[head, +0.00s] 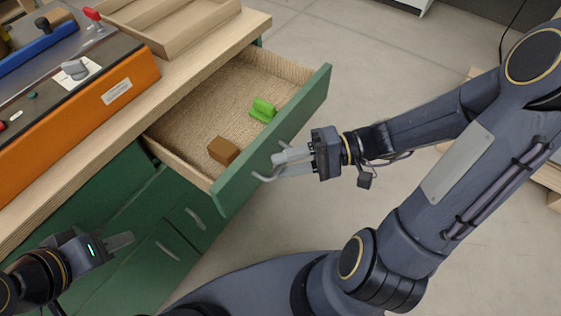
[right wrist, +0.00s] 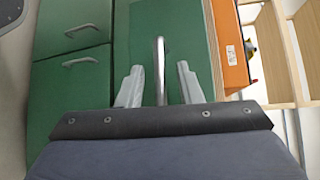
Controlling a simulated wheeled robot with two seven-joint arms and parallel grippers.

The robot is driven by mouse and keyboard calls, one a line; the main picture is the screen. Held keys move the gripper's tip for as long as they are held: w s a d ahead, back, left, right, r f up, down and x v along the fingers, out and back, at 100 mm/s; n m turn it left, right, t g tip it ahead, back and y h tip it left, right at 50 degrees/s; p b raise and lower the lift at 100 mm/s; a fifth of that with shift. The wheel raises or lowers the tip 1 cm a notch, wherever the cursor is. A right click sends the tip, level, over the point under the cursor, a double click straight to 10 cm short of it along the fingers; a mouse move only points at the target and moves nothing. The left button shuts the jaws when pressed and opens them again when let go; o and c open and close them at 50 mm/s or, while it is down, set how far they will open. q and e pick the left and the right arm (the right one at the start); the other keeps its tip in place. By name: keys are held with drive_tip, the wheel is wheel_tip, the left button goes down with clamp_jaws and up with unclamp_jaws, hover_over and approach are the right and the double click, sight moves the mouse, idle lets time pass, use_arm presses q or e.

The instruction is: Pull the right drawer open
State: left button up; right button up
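The right drawer (head: 190,122) is pulled out from the green cabinet, with its green front (head: 292,128) well clear of the worktop. A brown block (head: 223,150) and a bright green object (head: 263,110) lie inside it. My right gripper (head: 286,158) is at the drawer's grey handle (head: 262,178). In the right wrist view the handle (right wrist: 160,62) stands between the two fingers of the gripper (right wrist: 160,88), which are apart with a gap on each side. My left gripper (head: 120,241) is low at the left, away from the drawer; its finger opening is hard to make out.
An orange machine (head: 135,82) and a wooden tray (head: 160,22) stand on the worktop (head: 110,136). Other green drawers with handles (head: 194,218) are shut below. The floor (head: 375,85) beyond the drawer front is open.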

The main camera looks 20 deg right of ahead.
drive_tip(key=p+v, duration=0.1)
drive_tip(key=v, duration=0.5)
drive_tip(key=shift+s, duration=0.1)
idle(0.3)
drive_tip(key=s+a+n+h, duration=0.1)
drive_tip(key=s+n+h, duration=0.1)
drive_tip(key=s+h, duration=0.55)
wheel_tip(320, 180, up, 28)
drive_tip(key=w+d+t+h+p, duration=0.1)
drive_tip(key=d+t+h+p, duration=0.1)
drive_tip(key=p, duration=2.2)
drive_tip(key=t+h, duration=0.1)
drive_tip(key=h, duration=0.1)
drive_tip(key=shift+w+h+p, duration=0.2)
drive_tip(key=shift+h+p, duration=0.15)
drive_tip(key=shift+p, duration=0.05)
